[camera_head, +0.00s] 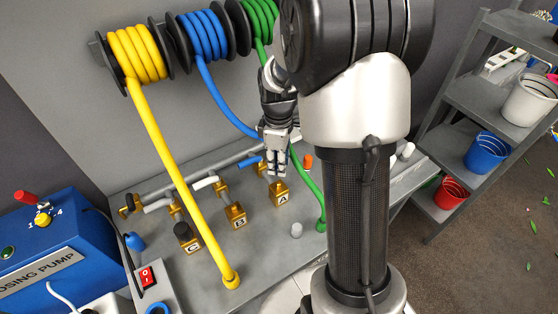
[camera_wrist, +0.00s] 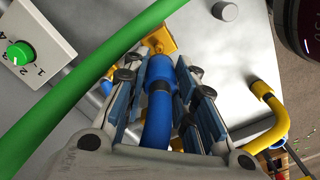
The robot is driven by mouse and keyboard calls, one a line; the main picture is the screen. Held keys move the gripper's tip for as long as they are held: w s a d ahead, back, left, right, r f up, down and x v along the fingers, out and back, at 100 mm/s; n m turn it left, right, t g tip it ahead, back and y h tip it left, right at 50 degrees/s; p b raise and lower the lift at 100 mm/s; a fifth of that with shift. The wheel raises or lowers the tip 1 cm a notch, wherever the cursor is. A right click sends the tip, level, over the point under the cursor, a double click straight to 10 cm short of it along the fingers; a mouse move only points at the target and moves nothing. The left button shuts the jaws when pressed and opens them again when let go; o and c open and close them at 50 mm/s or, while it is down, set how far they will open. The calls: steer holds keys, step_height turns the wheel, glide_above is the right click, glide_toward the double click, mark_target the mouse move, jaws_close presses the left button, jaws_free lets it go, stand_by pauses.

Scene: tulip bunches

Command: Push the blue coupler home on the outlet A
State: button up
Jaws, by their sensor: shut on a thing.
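My gripper (camera_head: 276,170) points down just above the brass outlet A (camera_head: 280,196) in the head view. In the wrist view my gripper (camera_wrist: 160,80) is shut on the blue coupler (camera_wrist: 160,72), with the blue hose (camera_wrist: 157,125) running back between the fingers. The coupler's front end meets or overlaps the brass outlet (camera_wrist: 159,41) in that view; I cannot tell how far it is on. In the head view the fingers hide the coupler, and the blue hose (camera_head: 223,100) comes down from its reel to my gripper.
The green hose (camera_head: 305,175) hangs close to the right of my gripper and crosses the wrist view (camera_wrist: 80,85). Brass outlets B (camera_head: 236,216) and C (camera_head: 191,244) stand to the left. The yellow hose (camera_head: 175,170) reaches the bench front. A blue dosing pump (camera_head: 60,245) is far left.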

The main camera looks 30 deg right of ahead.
steer(key=b, duration=0.3)
glide_above(279, 183)
steer(key=shift+w+f, duration=0.1)
steer(key=shift+f, duration=2.45)
steer(key=shift+f+b, duration=1.15)
steer(key=shift+f, duration=0.5)
steer(key=o, duration=1.2)
steer(key=shift+c, duration=0.2)
steer(key=shift+r+p, duration=2.05)
steer(key=shift+r, duration=0.5)
